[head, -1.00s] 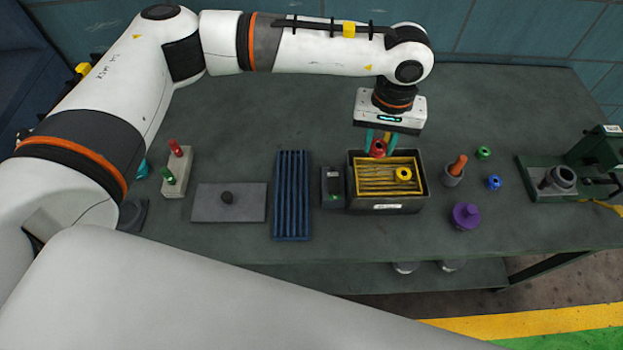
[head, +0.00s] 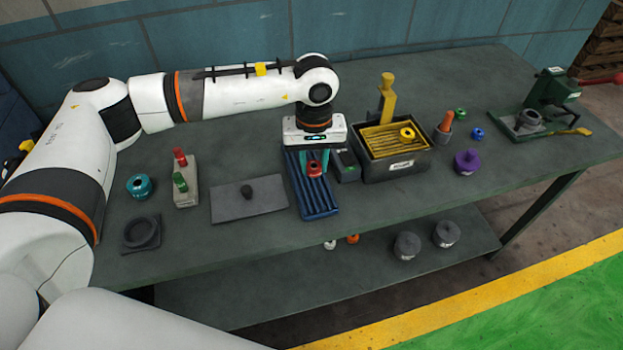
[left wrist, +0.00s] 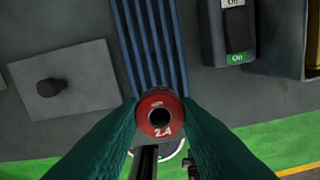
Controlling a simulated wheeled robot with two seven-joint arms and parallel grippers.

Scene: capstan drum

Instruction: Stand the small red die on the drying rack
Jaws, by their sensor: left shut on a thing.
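The small red die (head: 314,169) is a round ring with a centre hole, and it shows in the left wrist view (left wrist: 160,98) with "2.4" on its face. My left gripper (head: 315,165) is shut on it, with a teal finger on either side. The drying rack (head: 318,204) is a blue ribbed tray, also in the left wrist view (left wrist: 150,45). The gripper holds the die over the rack; I cannot tell whether the die touches the ribs. My right gripper is not in view.
Right of the rack stand a switch box (head: 345,166) and a dark bin (head: 395,168) with a yellow rack and yellow ring. Left of it lies a grey plate (head: 228,204) with a dark knob. A purple knobbed part (head: 467,161) is farther right.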

